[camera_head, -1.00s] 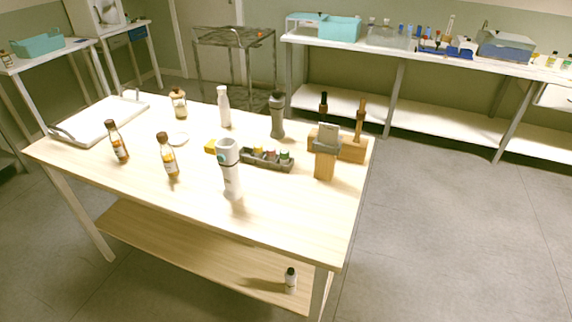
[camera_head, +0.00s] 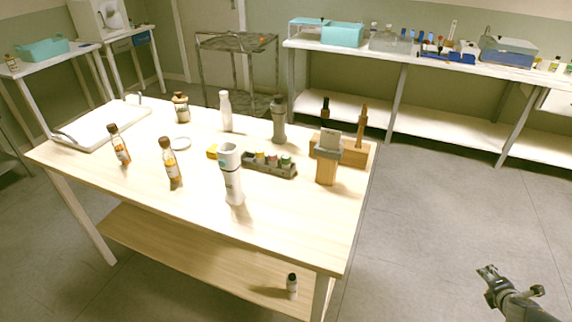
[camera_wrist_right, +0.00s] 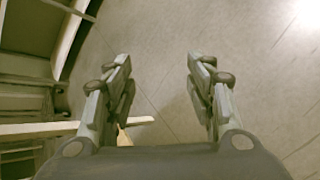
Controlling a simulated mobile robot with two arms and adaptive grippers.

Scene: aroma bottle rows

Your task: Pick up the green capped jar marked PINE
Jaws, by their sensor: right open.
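Several small capped jars stand in a dark grey rack on the wooden table in the head view. The green capped jar (camera_head: 285,161) is at the right end of the rack (camera_head: 268,172). Its label is too small to read. My right gripper (camera_head: 487,271) is over the floor at the lower right, well apart from the table and the jar. In the right wrist view its two fingers (camera_wrist_right: 160,75) are spread with nothing between them. My left gripper is not in view.
On the table (camera_head: 200,200), a white and grey bottle (camera_head: 231,175) stands just in front of the rack. A wooden block with a grey top (camera_head: 328,160) stands to its right, a grey grinder (camera_head: 278,120) behind. Brown bottles (camera_head: 170,160) and a white tray (camera_head: 95,128) are left.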

